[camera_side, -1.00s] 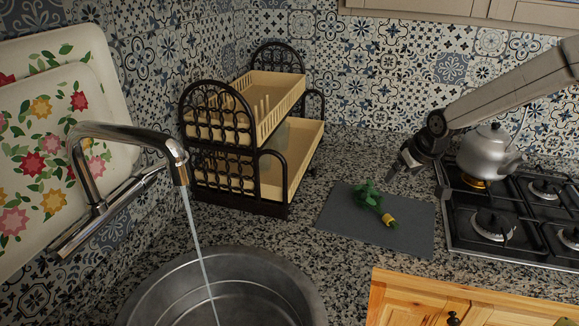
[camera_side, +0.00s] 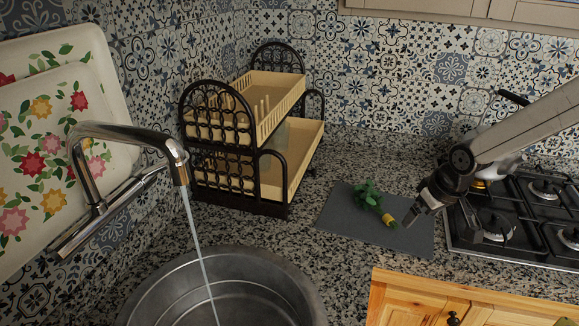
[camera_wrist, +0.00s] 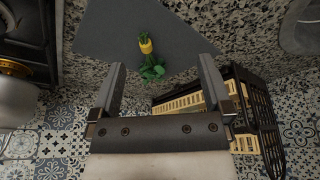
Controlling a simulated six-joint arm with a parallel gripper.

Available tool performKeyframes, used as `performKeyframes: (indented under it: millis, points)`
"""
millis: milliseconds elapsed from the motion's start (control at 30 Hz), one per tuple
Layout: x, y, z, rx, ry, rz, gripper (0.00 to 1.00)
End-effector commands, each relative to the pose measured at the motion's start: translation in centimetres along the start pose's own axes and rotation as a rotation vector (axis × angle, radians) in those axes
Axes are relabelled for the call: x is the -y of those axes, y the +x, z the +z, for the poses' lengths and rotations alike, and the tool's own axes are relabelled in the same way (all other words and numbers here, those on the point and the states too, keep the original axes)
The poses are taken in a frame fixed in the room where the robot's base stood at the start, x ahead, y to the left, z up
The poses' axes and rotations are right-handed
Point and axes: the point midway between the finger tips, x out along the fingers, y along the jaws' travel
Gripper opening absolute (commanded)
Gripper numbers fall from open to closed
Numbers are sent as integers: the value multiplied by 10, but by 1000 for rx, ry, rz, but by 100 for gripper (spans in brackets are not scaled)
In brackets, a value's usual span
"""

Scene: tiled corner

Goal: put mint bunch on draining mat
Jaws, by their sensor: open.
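The mint bunch (camera_side: 372,202) has green leaves and a yellow band around its stems. It lies on the dark grey draining mat (camera_side: 345,222), near the mat's middle. In the wrist view the mint bunch (camera_wrist: 150,60) shows ahead of the fingers, with the draining mat (camera_wrist: 100,30) under it. My gripper (camera_side: 410,222) is over the right part of the mat, beside the yellow-banded end. In the wrist view my gripper (camera_wrist: 160,75) has its two fingers wide apart with nothing between them.
A two-tier dish rack (camera_side: 262,140) stands left of the mat. A sink (camera_side: 220,290) with a running tap (camera_side: 120,140) is at the front left. A gas hob (camera_side: 520,210) with a kettle (camera_side: 500,165) is close on the right.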

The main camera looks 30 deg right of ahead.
Motion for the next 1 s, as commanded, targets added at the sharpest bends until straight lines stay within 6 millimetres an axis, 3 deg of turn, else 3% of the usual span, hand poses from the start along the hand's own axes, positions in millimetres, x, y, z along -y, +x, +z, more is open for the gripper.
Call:
performKeyframes:
  millis: [100,300,1000]
  points:
    - [9,-3,39,42,-22,-10,100]
    - [15,-5,75,83,-41,-17,100]
    - [15,-5,80,89,-43,-18,100]
